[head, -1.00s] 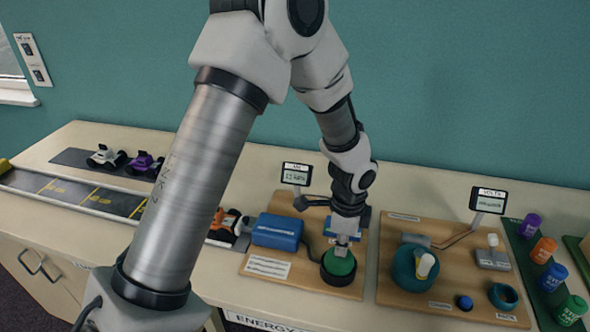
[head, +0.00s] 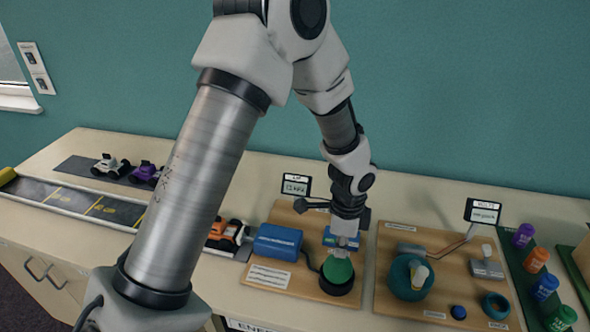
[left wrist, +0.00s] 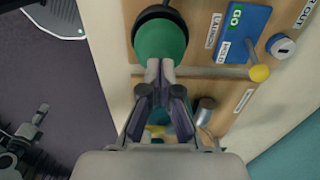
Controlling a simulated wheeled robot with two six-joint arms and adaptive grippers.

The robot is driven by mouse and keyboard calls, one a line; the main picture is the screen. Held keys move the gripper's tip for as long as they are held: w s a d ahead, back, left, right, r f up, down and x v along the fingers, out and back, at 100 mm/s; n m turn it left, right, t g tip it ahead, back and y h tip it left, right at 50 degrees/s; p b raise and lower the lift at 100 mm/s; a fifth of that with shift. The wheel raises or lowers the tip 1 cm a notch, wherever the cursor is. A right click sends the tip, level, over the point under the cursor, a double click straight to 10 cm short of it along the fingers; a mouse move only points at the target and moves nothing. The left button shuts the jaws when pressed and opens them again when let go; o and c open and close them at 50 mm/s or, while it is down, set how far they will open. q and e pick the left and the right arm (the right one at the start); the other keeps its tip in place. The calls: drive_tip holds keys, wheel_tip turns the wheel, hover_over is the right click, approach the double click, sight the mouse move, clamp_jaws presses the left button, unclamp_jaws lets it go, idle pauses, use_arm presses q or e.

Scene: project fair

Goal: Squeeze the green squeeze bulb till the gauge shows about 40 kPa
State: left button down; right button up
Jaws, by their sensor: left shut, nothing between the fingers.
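The green squeeze bulb (head: 338,271) sits in a dark ring on a wooden board; it also shows in the left wrist view (left wrist: 160,42). My left gripper (head: 343,250) points down at the bulb's top, its fingers together with nothing between them. In the left wrist view the closed fingertips (left wrist: 160,70) meet the bulb's edge; I cannot tell how hard they press. The gauge (head: 296,186) stands behind the bulb, and its small display seems to read about 12 kPa. My right gripper is not in view.
A blue box (head: 278,241) is left of the bulb. A blue launch panel with a yellow-knobbed lever (left wrist: 259,73) is close beside the bulb. A second board with a teal wheel (head: 409,278) is to the right. Toy cars stand at the left.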

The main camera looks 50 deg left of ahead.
sight(339, 260)
use_arm(q)
drive_tip(key=shift+f, duration=0.15)
drive_tip(key=shift+f+b, duration=0.95)
drive_tip(key=shift+f, duration=0.75)
drive_tip(key=shift+r, duration=0.15)
wheel_tip(339, 260, up, 4)
drive_tip(key=p, duration=0.4)
drive_tip(key=shift+f, duration=0.2)
drive_tip(key=shift+f, duration=0.15)
